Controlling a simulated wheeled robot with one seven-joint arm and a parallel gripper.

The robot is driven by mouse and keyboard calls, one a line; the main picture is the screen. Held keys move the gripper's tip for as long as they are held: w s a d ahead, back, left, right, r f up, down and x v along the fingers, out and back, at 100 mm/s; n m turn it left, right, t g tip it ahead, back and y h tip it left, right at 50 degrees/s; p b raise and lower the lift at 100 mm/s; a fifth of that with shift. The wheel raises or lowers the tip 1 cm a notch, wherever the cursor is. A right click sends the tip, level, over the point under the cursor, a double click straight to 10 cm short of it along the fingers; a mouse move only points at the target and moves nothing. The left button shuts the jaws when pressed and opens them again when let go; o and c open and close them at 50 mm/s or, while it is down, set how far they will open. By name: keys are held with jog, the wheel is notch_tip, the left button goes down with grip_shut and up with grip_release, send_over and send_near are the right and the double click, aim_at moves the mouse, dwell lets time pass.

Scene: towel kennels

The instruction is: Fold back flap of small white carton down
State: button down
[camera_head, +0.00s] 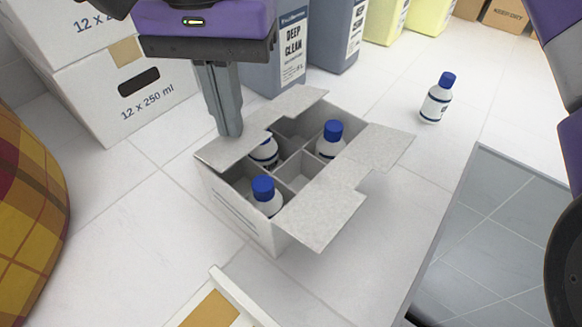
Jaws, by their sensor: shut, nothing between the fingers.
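The small white carton (232,205) stands open on the tiled surface in the middle of the view. Its back flap (232,147), on the upper left side, lies partly over the opening and has a notched edge. The opposite flap (335,195) sticks outward on the lower right side. Inside, grey dividers form cells; three white bottles with blue caps (332,131) stand in some of them, and other cells look empty. My gripper (231,130) is shut and empty, pointing down with its tips at the back flap. I cannot tell whether they touch it.
Stacked white cartons (120,90) stand at the left, beside a plaid rounded object (25,200). Grey jugs (290,45) stand behind the carton. A loose bottle (437,98) stands at the right. A partly seen white-edged box (240,295) is in front.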

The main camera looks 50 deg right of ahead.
jog(key=shift+f, duration=0.4)
notch_tip(320, 180, up, 8)
jog(key=p, duration=0.7)
dwell(0.6)
